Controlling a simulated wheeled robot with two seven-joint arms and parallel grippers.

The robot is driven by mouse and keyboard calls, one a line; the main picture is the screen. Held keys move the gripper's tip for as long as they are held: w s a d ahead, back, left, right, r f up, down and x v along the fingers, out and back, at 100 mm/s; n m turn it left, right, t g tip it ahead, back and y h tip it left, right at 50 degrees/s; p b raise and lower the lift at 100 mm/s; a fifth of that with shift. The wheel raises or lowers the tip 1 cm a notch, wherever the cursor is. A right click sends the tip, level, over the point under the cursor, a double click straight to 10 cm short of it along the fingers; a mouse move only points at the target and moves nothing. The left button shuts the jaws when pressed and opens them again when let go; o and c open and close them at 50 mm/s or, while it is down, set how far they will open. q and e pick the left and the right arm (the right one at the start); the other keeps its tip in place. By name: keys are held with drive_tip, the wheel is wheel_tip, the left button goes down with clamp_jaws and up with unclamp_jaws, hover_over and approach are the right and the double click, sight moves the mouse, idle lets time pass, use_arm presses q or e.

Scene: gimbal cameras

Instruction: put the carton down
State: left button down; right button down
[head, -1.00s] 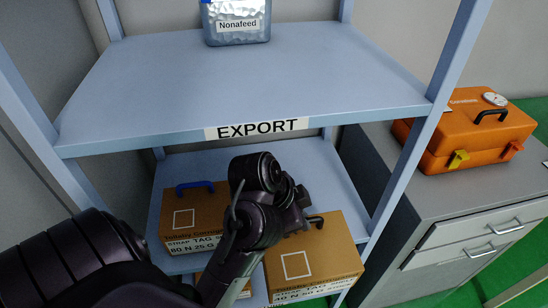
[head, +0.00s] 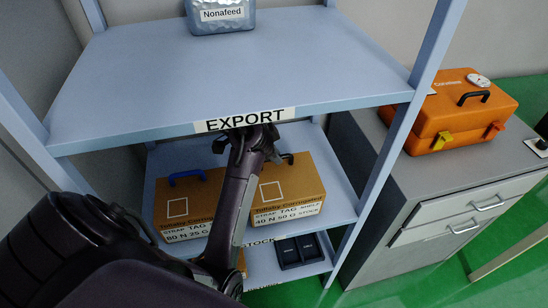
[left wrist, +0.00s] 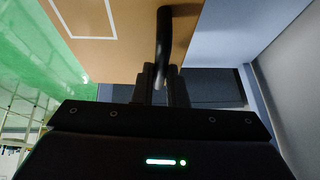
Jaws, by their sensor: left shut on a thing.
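The brown carton with a black handle (head: 290,190) is at the right part of the middle shelf (head: 300,143), under the EXPORT shelf. My left gripper (left wrist: 163,85) is shut on the carton's black handle (left wrist: 163,35), as the left wrist view shows. In that view the carton's brown face (left wrist: 115,55) fills the upper left. In the head view my left arm hides part of the carton's left side. I cannot tell whether its base touches the shelf. My right gripper is not in view.
A second brown carton with a blue handle (head: 187,205) stands to the left. The EXPORT shelf (head: 240,75) is close above my left wrist and holds a Nonafeed container (head: 221,17). Black trays (head: 300,252) are on the shelf below. An orange case (head: 452,115) sits on the grey cabinet (head: 400,180).

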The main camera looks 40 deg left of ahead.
use_arm(q)
drive_tip(key=shift+f, duration=1.05)
drive_tip(key=c, duration=1.5)
unclamp_jaws()
drive_tip(key=shift+o, duration=0.2)
drive_tip(key=p+v, duration=0.2)
drive_tip(key=v, duration=0.1)
drive_tip(key=shift+w+d+r+p, duration=0.1)
drive_tip(key=shift+d+r+p, duration=0.05)
drive_tip(key=shift+p, duration=0.15)
drive_tip(key=s+a, duration=0.2)
drive_tip(key=s, duration=0.1)
drive_tip(key=s+a, duration=0.2)
drive_tip(key=s, duration=0.2)
drive_tip(key=s+a, duration=0.2)
drive_tip(key=s, duration=0.1)
drive_tip(key=shift+s+a, duration=0.15)
drive_tip(key=shift+s, duration=0.2)
